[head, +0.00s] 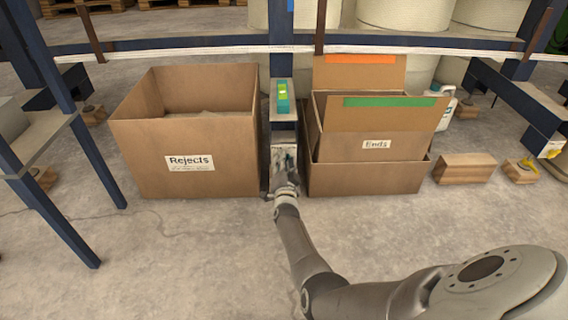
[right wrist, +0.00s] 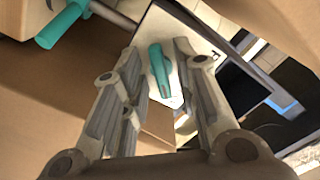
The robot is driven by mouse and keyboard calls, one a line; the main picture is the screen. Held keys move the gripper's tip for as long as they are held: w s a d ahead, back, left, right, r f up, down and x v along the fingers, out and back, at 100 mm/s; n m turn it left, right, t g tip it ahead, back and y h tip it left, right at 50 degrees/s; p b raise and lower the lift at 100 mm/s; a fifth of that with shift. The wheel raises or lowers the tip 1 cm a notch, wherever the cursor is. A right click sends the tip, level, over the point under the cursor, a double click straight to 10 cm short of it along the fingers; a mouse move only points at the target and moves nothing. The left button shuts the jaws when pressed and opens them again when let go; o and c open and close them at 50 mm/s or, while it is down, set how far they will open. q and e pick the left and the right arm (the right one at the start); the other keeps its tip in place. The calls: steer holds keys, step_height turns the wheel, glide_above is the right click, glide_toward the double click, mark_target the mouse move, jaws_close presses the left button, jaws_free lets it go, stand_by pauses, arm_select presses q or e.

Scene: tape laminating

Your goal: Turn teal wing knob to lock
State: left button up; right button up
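The teal wing knob (right wrist: 160,70) shows in the right wrist view as an elongated grip standing on a pale plate, tilted a little off vertical in the picture. My right gripper (right wrist: 158,58) is open, with one finger on each side of the knob and a visible gap on both sides. I cannot tell how deep the knob sits between the fingertips. In the head view my right gripper (head: 284,165) is at the front of the narrow post between two boxes, and I cannot make out the knob there. My left gripper is not in view.
The Rejects box (head: 220,178) stands close on the left and the Ends box (head: 350,178) close on the right. A teal bar handle (right wrist: 62,24) shows at the wrist view's upper left. A teal-and-yellow piece (head: 283,95) lies atop the post. Floor in front is clear.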

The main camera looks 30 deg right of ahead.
mark_target(284, 132)
steer(key=shift+r, duration=0.1)
step_height(284, 132, up, 8)
steer(key=shift+w+a+r, duration=0.1)
steer(key=shift+r, duration=0.85)
